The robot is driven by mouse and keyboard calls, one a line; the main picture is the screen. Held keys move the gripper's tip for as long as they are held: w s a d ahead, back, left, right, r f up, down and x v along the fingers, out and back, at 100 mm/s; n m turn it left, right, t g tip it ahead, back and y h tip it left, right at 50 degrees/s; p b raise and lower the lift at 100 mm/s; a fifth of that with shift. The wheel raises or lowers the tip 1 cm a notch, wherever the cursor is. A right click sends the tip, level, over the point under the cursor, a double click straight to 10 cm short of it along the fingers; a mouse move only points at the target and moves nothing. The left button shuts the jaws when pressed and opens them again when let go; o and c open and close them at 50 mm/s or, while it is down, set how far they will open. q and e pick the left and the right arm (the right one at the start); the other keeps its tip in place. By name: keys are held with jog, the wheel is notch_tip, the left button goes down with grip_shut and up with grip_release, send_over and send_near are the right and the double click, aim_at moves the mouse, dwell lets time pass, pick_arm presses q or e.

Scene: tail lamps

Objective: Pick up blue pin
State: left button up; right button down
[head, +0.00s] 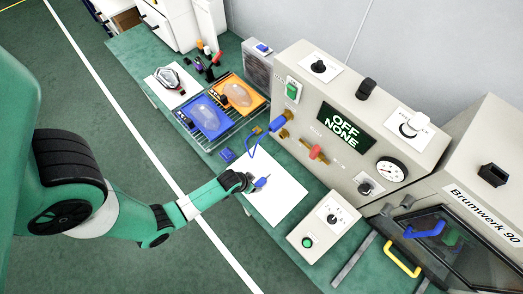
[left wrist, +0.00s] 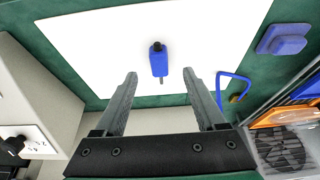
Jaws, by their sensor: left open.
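The blue pin (head: 262,182) lies on a white sheet (head: 281,204) on the green bench. In the left wrist view the blue pin (left wrist: 159,61) shows a dark tip at its far end, on the white sheet (left wrist: 100,45). My left gripper (head: 252,182) is open and empty, close to the pin. In the left wrist view its two fingers (left wrist: 160,75) are spread, and the pin lies centred just beyond the fingertips, not visibly touched. My right gripper is not in view.
A blue block (head: 227,155) lies beside the sheet, with a blue hose (head: 252,143) near it. A rack with a blue tray (head: 207,117) and an orange tray (head: 239,94) stands further back. A control box (head: 323,226) and the test machine (head: 345,110) bound the sheet.

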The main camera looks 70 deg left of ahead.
aim_at(257, 185)
pick_arm(q)
jog(key=shift+w+a+f, duration=0.1)
jog(key=shift+w+f, duration=0.15)
jog(key=shift+f, duration=0.45)
jog(key=shift+r, duration=0.1)
jog(key=b+x, duration=0.1)
jog(key=x, duration=0.1)
jog(key=b+x, duration=0.1)
jog(key=x, duration=0.1)
jog(key=shift+s+f, duration=0.15)
jog(key=shift+f, duration=0.5)
grip_shut()
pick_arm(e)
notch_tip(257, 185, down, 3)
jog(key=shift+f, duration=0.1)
